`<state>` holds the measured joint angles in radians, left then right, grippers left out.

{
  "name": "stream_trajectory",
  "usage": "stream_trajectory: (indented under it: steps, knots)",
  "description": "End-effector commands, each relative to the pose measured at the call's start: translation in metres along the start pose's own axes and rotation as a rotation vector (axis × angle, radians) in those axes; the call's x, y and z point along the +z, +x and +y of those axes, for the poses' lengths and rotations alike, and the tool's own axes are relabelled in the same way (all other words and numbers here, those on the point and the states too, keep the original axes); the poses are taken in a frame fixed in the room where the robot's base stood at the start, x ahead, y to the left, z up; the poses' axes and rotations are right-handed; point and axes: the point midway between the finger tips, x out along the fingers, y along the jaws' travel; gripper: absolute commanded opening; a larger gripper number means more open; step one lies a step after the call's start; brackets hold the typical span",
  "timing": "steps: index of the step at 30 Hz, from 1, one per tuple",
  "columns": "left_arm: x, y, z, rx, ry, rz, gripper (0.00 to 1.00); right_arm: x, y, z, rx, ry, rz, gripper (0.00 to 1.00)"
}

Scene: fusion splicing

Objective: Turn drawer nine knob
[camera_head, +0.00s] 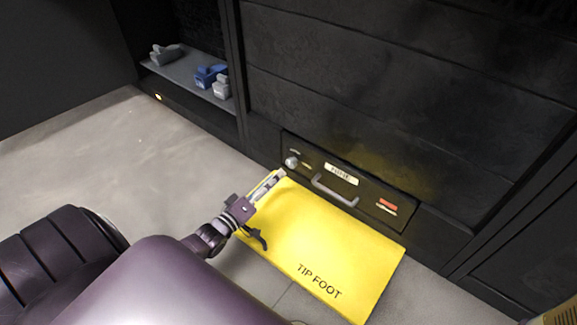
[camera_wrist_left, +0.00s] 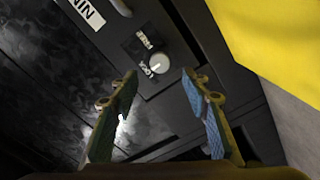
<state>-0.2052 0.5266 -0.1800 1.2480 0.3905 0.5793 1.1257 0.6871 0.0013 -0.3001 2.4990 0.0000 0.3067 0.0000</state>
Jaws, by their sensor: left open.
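The drawer front (camera_head: 372,200) is low in the dark cabinet, with a "NINE" label (camera_head: 341,174) and a grey bar handle (camera_head: 335,191). Its small round pale knob (camera_head: 291,162) is at the left end; the wrist view also shows the knob (camera_wrist_left: 158,62), with small labels beside it. My left gripper (camera_head: 276,178) reaches toward the knob from the lower left in the head view. In the wrist view the left gripper (camera_wrist_left: 159,73) is open, its two fingers apart with nothing between them. The knob appears beyond the fingertips, between their lines. My right gripper is not in view.
A yellow mat (camera_head: 330,245) marked "TIP FOOT" lies on the floor before the drawer. A low shelf (camera_head: 185,68) at upper left holds grey and blue devices (camera_head: 207,75). A red tag (camera_head: 388,204) is at the drawer's right end. Grey floor at left is clear.

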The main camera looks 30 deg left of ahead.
Motion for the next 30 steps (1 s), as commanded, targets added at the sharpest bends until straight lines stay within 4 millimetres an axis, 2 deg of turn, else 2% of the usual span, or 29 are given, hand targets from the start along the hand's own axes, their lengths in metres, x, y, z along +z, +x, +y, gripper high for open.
stream_trajectory:
  steps: [3,9,14,22,30]
  knots:
    - [0.002,0.022,-0.003,0.004,0.001,0.002,0.43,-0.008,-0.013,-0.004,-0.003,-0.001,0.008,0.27]
    - [0.002,0.050,-0.003,0.002,0.000,0.001,0.43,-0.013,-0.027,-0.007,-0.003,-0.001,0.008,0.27]
    - [0.001,0.061,-0.001,0.001,0.000,0.000,0.43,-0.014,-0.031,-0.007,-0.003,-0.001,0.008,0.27]
    - [0.000,0.062,0.000,0.000,0.000,-0.001,0.43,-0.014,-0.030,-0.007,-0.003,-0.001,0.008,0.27]
    - [0.000,0.062,0.000,0.000,0.000,0.000,0.14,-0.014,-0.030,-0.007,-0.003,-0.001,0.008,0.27]
